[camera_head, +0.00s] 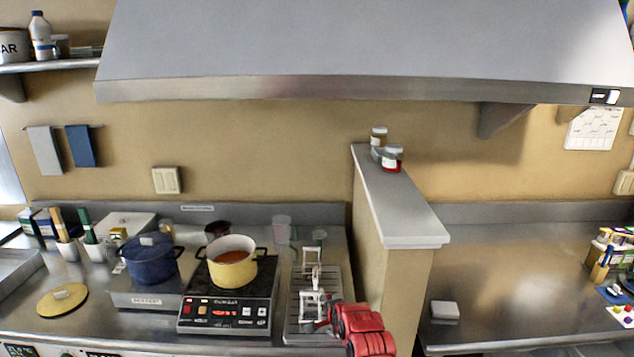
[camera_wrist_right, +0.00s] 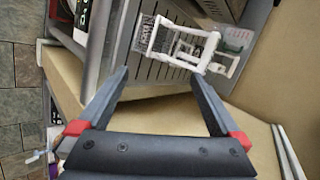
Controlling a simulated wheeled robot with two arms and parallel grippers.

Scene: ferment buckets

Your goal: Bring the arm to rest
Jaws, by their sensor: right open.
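My right arm shows in red at the bottom middle of the head view, with its gripper (camera_head: 318,326) low beside the slotted metal tray (camera_head: 294,318). In the right wrist view the two dark fingers of the right gripper (camera_wrist_right: 160,76) are spread apart with nothing between them. A white rack-like frame (camera_head: 312,303) stands on the slotted tray, just beyond the fingertips; it also shows in the right wrist view (camera_wrist_right: 153,38). A second white frame (camera_head: 311,258) stands behind it. My left gripper is not in view.
A yellow pot (camera_head: 232,270) with orange-red contents sits on the black cooktop (camera_head: 228,314). A blue lidded pot (camera_head: 150,265) stands left of it. A partition wall (camera_head: 400,275) rises close to my right arm. The right counter (camera_head: 500,285) is mostly clear.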

